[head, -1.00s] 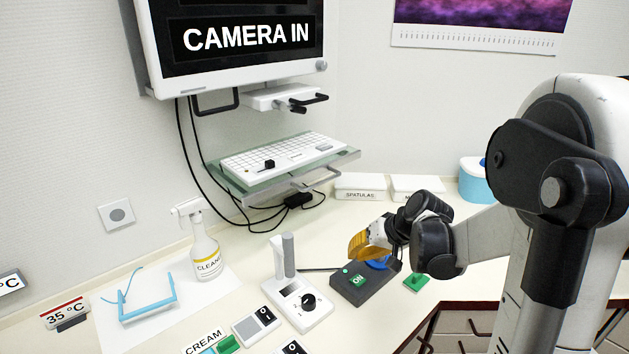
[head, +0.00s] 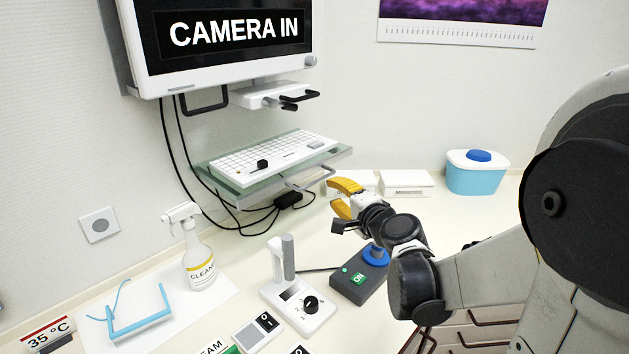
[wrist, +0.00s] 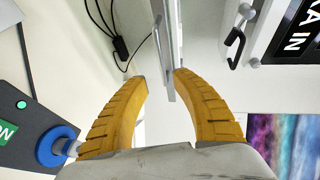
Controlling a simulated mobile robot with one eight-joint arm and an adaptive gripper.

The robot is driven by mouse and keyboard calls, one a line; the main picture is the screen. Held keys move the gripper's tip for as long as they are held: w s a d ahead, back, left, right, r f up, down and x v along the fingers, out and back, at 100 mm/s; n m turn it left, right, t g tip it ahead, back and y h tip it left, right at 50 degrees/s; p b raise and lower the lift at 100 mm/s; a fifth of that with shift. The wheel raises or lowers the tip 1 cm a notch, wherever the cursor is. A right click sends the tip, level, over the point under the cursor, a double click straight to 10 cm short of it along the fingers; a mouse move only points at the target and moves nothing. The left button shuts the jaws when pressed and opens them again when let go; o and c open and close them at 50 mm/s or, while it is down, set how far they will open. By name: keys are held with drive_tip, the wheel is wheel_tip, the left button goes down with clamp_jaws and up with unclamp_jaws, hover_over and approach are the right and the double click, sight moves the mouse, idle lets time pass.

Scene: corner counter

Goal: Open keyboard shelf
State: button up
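The keyboard shelf (head: 240,194) is a glass tray with a grey rim under the monitor. A white keyboard (head: 272,155) lies on it. A grey handle (head: 312,180) is at its front right. My gripper (head: 335,197) is open and empty at the right of this handle, with yellow fingers pointing towards the shelf. In the wrist view, a grey bar of the shelf (wrist: 164,50) runs down between the open fingertips (wrist: 161,77), closer to the right finger. I cannot tell whether that finger touches it.
Below my gripper stands a dark box (head: 352,284) with a green ON label and blue knob. A spray bottle (head: 199,262) and a white device with an upright handle (head: 298,300) stand on the counter. A blue-lidded tub (head: 477,174) is at the back right. Cables hang beneath the shelf.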

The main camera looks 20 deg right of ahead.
sight(321, 180)
drive_tip(key=w+b, duration=0.1)
drive_tip(key=w, duration=0.2)
drive_tip(key=w+f, duration=0.1)
drive_tip(key=w, duration=0.3)
drive_tip(key=w+b, duration=0.1)
drive_tip(key=w, duration=0.2)
drive_tip(key=shift+w+d+f+b, duration=0.2)
drive_tip(key=shift+d+f+b, duration=0.1)
drive_tip(key=shift+f, duration=0.1)
clamp_jaws()
